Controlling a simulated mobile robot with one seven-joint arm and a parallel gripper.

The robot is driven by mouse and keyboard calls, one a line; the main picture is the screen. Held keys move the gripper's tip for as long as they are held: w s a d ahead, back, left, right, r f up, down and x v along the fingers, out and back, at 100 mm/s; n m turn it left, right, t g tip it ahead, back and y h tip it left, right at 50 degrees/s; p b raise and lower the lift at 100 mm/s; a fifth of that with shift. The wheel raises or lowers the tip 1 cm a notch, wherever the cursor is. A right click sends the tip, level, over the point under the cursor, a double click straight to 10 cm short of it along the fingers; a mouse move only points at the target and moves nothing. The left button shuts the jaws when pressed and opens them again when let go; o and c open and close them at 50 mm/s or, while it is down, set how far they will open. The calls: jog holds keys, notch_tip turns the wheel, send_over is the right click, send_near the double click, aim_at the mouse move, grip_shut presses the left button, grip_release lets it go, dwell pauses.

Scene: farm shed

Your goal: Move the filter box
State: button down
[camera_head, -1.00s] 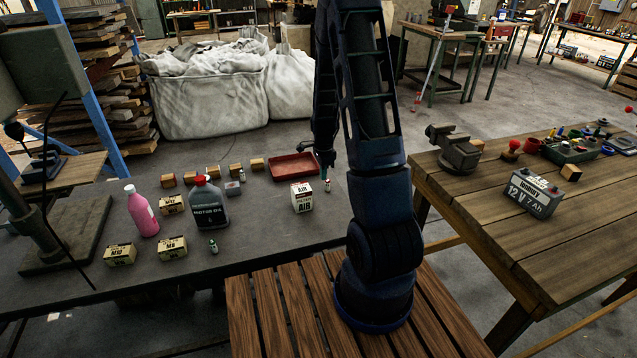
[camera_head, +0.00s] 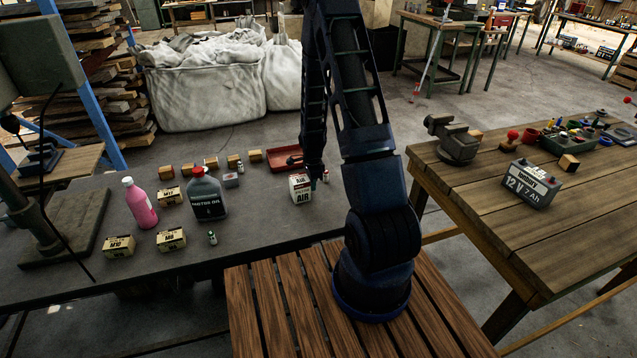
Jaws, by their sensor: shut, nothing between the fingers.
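The filter box (camera_head: 300,189), a white carton marked AIR with a dark top band, stands upright on the dark bench right of the motor oil bottle. My gripper (camera_head: 314,181) is at the box's upper right side, with the arm reaching down from above. It is small in the picture and partly merges with the dark arm. It looks shut and empty. I cannot tell whether it touches the box.
A red tray (camera_head: 287,157) lies behind the box. Motor oil (camera_head: 207,196), a pink bottle (camera_head: 140,205) and several small cartons stand to the left. Bare bench lies in front of the box.

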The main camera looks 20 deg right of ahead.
jog(key=shift+a, duration=0.35)
jog(key=a, duration=2)
dwell(0.3)
